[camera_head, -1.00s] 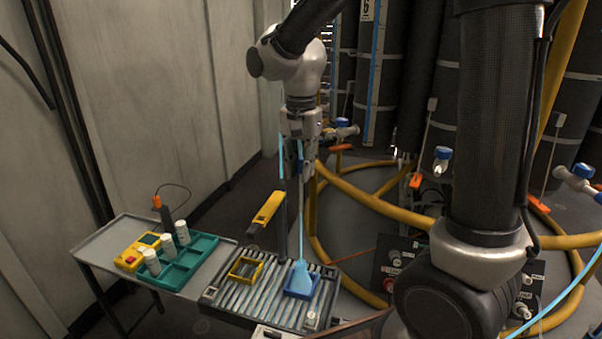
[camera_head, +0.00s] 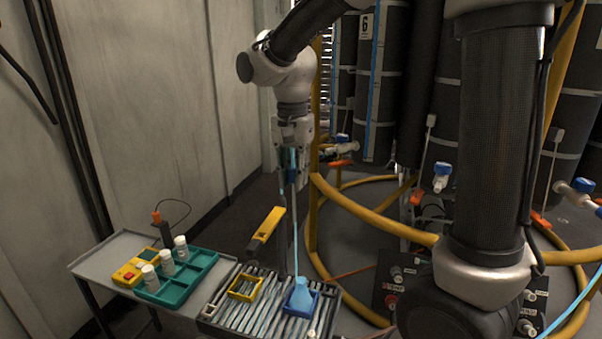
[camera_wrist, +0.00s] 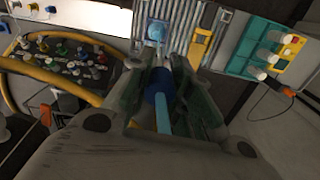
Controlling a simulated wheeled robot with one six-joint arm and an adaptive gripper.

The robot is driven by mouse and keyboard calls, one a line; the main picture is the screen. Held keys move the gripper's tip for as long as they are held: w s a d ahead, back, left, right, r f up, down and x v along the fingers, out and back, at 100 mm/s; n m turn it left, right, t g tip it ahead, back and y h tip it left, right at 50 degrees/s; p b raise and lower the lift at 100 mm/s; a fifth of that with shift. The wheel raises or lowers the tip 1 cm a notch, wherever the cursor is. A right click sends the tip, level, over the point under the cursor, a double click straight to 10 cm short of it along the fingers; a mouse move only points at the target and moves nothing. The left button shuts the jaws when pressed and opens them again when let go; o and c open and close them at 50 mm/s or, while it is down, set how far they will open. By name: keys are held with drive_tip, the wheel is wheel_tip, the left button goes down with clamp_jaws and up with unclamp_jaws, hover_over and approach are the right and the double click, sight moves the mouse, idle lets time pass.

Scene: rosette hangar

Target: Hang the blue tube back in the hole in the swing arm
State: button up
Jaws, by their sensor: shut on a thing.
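My gripper (camera_head: 290,172) is shut on the blue tube, around its dark blue collar (camera_wrist: 160,85). The thin light-blue tube (camera_head: 295,225) hangs nearly upright from it, above the slatted bench. Its lower end reaches the light-blue cone-shaped flask (camera_head: 301,293); I cannot tell whether it is inside. The flask stands in a blue square holder (camera_head: 289,308). The yellow swing arm (camera_head: 266,229) juts out left of the tube, by a dark post. The swing arm also shows in the wrist view (camera_wrist: 200,44), beyond the fingers. Its hole is too small to make out.
An empty yellow square holder (camera_head: 245,287) sits on the slatted bench (camera_head: 262,307). At left, a grey side table (camera_head: 105,257) bears a teal tray (camera_head: 205,260) with several white bottles and a yellow device (camera_head: 130,271). Hoses and dark cylinders stand at right.

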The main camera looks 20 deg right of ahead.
drive_tip(key=w+a+f, duration=0.2)
drive_tip(key=a, duration=0.6)
drive_tip(key=shift+w, duration=0.15)
drive_tip(key=shift+f, duration=0.3)
idle(0.7)
drive_tip(key=shift+f, duration=1.05)
drive_tip(key=shift+f, duration=2.25)
